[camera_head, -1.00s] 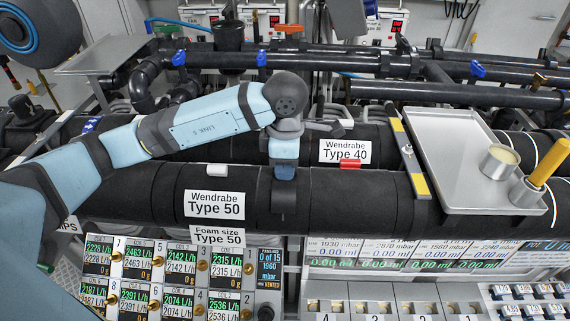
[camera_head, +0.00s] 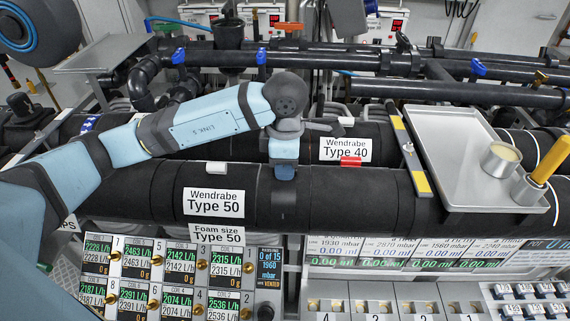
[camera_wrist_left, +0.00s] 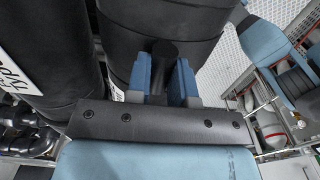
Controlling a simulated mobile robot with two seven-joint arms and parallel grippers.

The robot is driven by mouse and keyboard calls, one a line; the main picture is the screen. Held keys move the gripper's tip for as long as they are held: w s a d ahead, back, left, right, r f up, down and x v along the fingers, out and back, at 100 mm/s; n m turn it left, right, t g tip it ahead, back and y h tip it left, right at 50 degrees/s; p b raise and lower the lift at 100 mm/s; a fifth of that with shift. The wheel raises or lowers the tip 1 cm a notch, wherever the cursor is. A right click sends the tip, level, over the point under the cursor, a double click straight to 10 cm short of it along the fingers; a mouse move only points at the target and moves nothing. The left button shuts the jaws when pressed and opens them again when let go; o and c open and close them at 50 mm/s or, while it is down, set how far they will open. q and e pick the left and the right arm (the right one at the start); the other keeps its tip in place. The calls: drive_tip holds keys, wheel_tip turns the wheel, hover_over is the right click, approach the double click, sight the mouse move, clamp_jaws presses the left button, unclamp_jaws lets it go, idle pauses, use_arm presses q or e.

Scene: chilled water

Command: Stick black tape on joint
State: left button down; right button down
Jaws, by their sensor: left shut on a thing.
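My left gripper (camera_head: 284,175) points down at the front black foam-covered pipe (camera_head: 340,195), right of the "Wendrabe Type 50" label. In the left wrist view its two blue fingers (camera_wrist_left: 168,82) are closed on a small dark round piece, probably the black tape (camera_wrist_left: 164,52). The piece lies against the black pipe surface (camera_wrist_left: 165,20). In the head view a slightly shinier dark strip (camera_head: 283,212) runs down the pipe's front below the fingers. I cannot tell whether it is stuck down. The joint under it is hidden. My right gripper is not in view.
A grey metal tray (camera_head: 450,150) sits on the pipes at the right, with a cup and a yellow-handled tool (camera_head: 549,162). A red clip (camera_head: 350,161) and a white clip (camera_head: 216,168) sit on the pipes. Display panels (camera_head: 170,275) stand in front, below the pipe.

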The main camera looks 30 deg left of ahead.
use_arm(q)
drive_tip(key=c, duration=0.9)
unclamp_jaws()
drive_tip(key=shift+r, duration=0.2)
wheel_tip(320, 180, up, 13)
drive_tip(key=shift+r, duration=0.2)
